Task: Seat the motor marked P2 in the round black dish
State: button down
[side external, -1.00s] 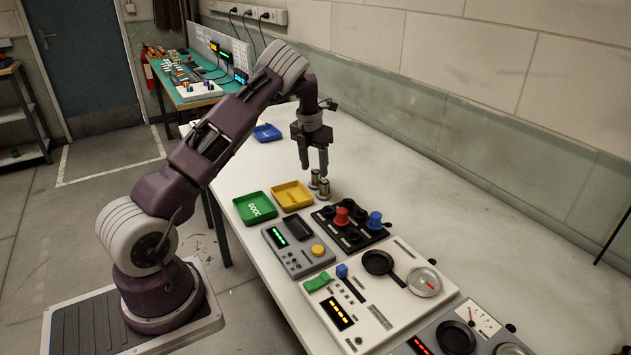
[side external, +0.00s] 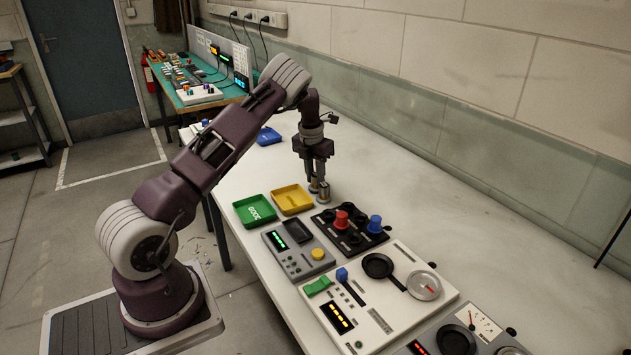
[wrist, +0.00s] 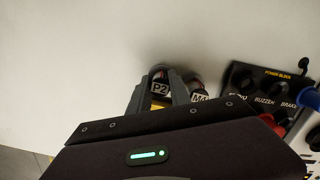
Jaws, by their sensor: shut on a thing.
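The motor marked P2 (wrist: 159,88) is a small cylinder with a pale label. It sits between the fingers of my gripper (wrist: 158,92), which is shut on it. In the side view my gripper (side external: 315,180) points down at the motors behind the yellow tray. A second motor, its label seeming to read M4 (wrist: 199,96), stands close beside the right finger; it also shows in the side view (side external: 324,192). A round black dish (side external: 378,265) lies on the white panel, well away from my gripper towards the front right. Another round black dish (side external: 457,339) is on the grey panel.
A green tray (side external: 255,211) and a yellow tray (side external: 292,199) lie left of the motors. A black power block (side external: 349,232) with red and blue knobs stands between the motors and the white panel (side external: 400,318).

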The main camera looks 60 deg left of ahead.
aim_at(315, 173)
notch_tip(315, 173, up, 8)
jog(key=w+d+r+m, duration=0.1)
jog(key=d, duration=0.8)
jog(key=w+d+r+m, duration=0.1)
jog(key=d+r+m, duration=0.1)
jog(key=d, duration=0.6)
jog(key=s+d+f+m, duration=0.15)
jog(key=s+d, duration=0.25)
jog(key=d, duration=0.5)
jog(key=s+d+m, duration=0.2)
jog(key=s+d, duration=0.2)
jog(key=d, duration=0.5)
jog(key=shift+h, duration=0.4)
jog(key=shift+f, duration=2.5)
jog(key=shift+f, duration=1.1)
jog(key=c, duration=1.1)
grip_release()
